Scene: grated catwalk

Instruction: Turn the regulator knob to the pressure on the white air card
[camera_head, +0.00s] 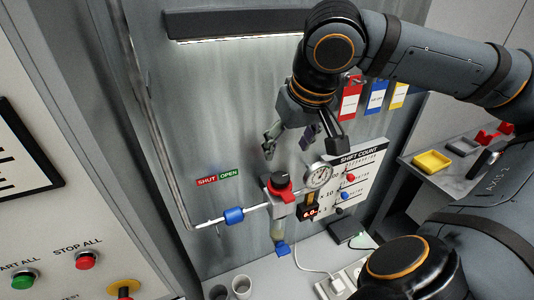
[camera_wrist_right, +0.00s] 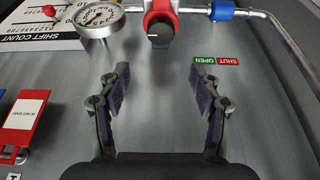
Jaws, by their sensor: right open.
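The regulator knob (camera_head: 280,182) is a black-topped knob on a red body, set in a white pipe line on the grey wall. In the right wrist view the black knob (camera_wrist_right: 159,32) has a white mark on its face. A round white gauge (camera_head: 318,176) sits beside it; it also shows in the right wrist view (camera_wrist_right: 98,18). A small red-lit display (camera_head: 309,211) appears to read 6.0. My right gripper (camera_head: 292,145) is open and empty above the knob, apart from it. I cannot make out a white air card. My left gripper is not in view.
A blue valve handle (camera_head: 234,215) sits on the pipe below the SHUT/OPEN label (camera_head: 217,178). The SHIFT COUNT board (camera_head: 357,175) has red and blue pegs. Red (camera_head: 350,98), blue (camera_head: 375,98) and yellow tags hang right. Cups (camera_head: 241,286) stand on the ledge below.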

